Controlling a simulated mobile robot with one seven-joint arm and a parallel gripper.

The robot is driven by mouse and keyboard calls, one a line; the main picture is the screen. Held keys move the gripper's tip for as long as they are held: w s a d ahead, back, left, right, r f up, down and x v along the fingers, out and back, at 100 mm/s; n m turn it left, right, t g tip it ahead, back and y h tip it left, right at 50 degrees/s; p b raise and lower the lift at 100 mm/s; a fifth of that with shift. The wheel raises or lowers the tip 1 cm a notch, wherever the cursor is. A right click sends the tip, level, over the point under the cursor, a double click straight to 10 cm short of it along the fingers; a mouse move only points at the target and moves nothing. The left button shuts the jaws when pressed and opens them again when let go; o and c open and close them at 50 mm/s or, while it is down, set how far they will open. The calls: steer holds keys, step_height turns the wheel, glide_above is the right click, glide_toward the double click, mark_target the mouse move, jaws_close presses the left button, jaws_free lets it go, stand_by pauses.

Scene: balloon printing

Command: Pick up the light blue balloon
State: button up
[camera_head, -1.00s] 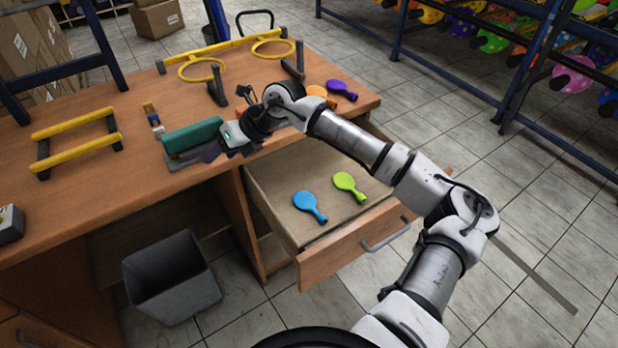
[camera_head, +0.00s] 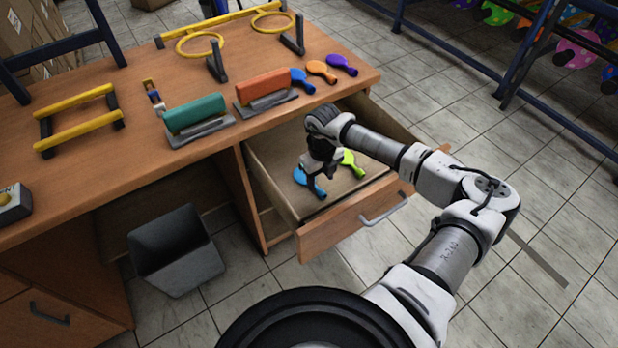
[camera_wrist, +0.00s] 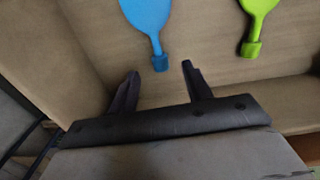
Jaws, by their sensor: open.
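The light blue balloon (camera_head: 312,186) lies flat in the open drawer (camera_head: 290,208), partly hidden by my gripper in the head view. In the wrist view the light blue balloon (camera_wrist: 148,20) is at the top, its neck pointing down toward the gap between my fingers. My gripper (camera_wrist: 158,85) is open and empty, with the balloon's neck end just beyond the fingertips. In the head view my gripper (camera_head: 320,178) is over the drawer. A lime green balloon (camera_head: 351,163) lies to the right of the blue one, and it also shows in the wrist view (camera_wrist: 256,22).
The table (camera_head: 80,185) holds a teal-handled block (camera_head: 195,112), an orange-handled block (camera_head: 262,87), and blue (camera_head: 300,80), orange (camera_head: 320,71) and purple (camera_head: 342,65) balloons. A grey bin (camera_head: 178,255) stands on the floor left of the drawer.

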mark_target(321, 191)
steer(key=shift+s+d+f+p, duration=0.15)
steer(key=shift+f+p, duration=1.1)
steer(key=shift+f, duration=1.4)
steer(key=c, duration=0.9)
